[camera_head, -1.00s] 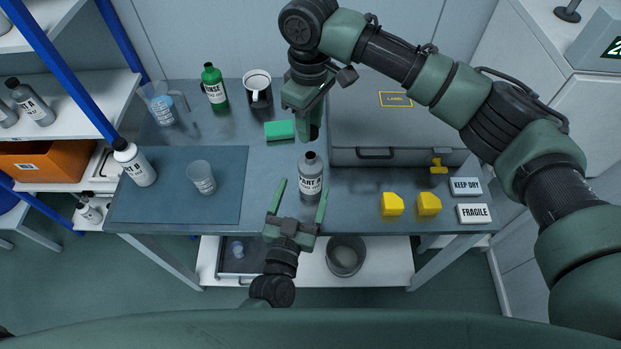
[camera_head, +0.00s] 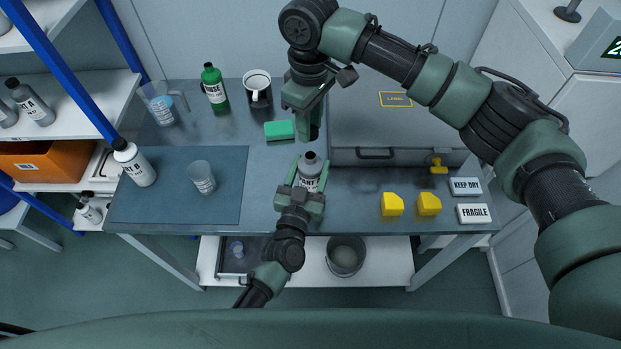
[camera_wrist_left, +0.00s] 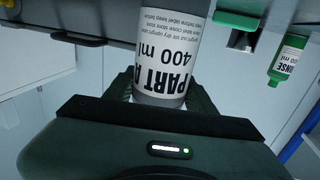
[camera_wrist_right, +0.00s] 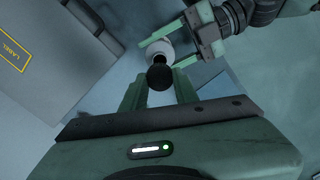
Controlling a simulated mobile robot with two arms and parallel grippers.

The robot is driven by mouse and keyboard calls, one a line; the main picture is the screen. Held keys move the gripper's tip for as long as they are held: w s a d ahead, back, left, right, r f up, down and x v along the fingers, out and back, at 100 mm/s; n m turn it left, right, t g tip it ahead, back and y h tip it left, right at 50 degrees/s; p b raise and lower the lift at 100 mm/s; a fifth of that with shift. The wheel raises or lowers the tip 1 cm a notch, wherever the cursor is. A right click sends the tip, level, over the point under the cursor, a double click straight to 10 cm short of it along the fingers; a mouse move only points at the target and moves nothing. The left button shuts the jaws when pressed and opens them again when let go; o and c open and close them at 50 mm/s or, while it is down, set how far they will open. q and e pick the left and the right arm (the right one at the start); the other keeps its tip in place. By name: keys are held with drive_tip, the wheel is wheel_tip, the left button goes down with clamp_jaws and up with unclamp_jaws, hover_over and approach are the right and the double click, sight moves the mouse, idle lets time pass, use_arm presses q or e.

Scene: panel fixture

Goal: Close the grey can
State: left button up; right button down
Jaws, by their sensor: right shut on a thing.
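The grey can (camera_head: 311,160) stands upright on the bench, its PART A label large in the left wrist view (camera_wrist_left: 167,60). My left gripper (camera_head: 308,172) is open, with one finger on each side of the can; whether they touch it is unclear. My right gripper (camera_head: 311,127) is above and behind the can. It is shut on a black cap (camera_wrist_right: 160,77), which shows between its fingers in the right wrist view. There the can (camera_wrist_right: 160,50) appears beyond the cap, between the left fingers. The cap is apart from the can in the head view.
A clear cup (camera_head: 202,178) stands on the left mat (camera_head: 160,205).

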use_arm(q)
clamp_jaws()
use_arm(e)
hover_over(310, 155)
drive_tip(key=shift+f, duration=2.5)
drive_tip(key=shift+f, duration=0.1)
drive_tip(key=shift+f, duration=0.8)
drive_tip(key=shift+f, duration=0.55)
